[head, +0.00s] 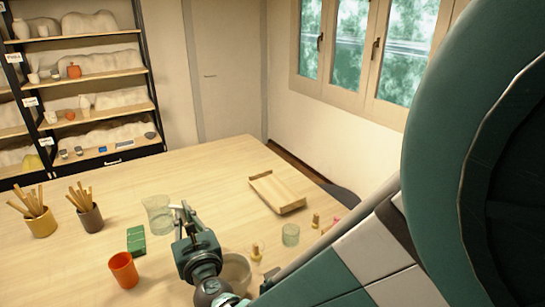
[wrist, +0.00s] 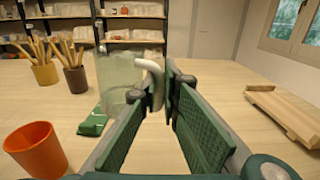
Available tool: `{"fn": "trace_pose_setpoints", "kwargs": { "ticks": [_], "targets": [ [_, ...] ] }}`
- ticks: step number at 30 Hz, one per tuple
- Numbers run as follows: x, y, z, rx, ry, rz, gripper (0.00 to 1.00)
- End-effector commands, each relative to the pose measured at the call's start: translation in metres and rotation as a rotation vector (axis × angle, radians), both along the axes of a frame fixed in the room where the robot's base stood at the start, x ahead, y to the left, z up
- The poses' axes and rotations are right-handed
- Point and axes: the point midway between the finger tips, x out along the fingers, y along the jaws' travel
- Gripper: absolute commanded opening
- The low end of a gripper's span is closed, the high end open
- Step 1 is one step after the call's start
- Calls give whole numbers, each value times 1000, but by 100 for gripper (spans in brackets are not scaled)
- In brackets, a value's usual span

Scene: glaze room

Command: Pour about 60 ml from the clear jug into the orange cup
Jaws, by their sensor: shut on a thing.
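The clear jug (head: 157,214) stands close to upright over the table, and it fills the middle left of the wrist view (wrist: 118,82). My gripper (head: 184,222) is shut on its pale handle (wrist: 154,82), with the green finger pads (wrist: 157,95) on either side. I cannot tell whether the jug's base touches the table, nor make out a liquid level in it. The orange cup (head: 123,270) stands upright on the table, nearer and to the left of my gripper; in the wrist view it is at lower left (wrist: 37,150). Its visible inside looks empty.
A green block (head: 136,239) lies between jug and cup. Two pots of sticks (head: 41,223) (head: 90,217) stand at left. A wooden tray (head: 277,192), a small glass (head: 290,235) and a pale bowl (head: 236,270) are to the right. The table's back middle is clear.

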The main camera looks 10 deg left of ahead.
Motion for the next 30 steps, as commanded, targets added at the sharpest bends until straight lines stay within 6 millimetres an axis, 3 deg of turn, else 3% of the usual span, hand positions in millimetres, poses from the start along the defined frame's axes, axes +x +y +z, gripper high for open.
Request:
{"fn": "trace_pose_setpoints", "kwargs": {
  "ticks": [25, 30],
  "targets": [
    [-145, -18, -8, -9, -19, 496, 0],
    [-172, -10, -24, -10, -23, 570, 0]
  ]
}}
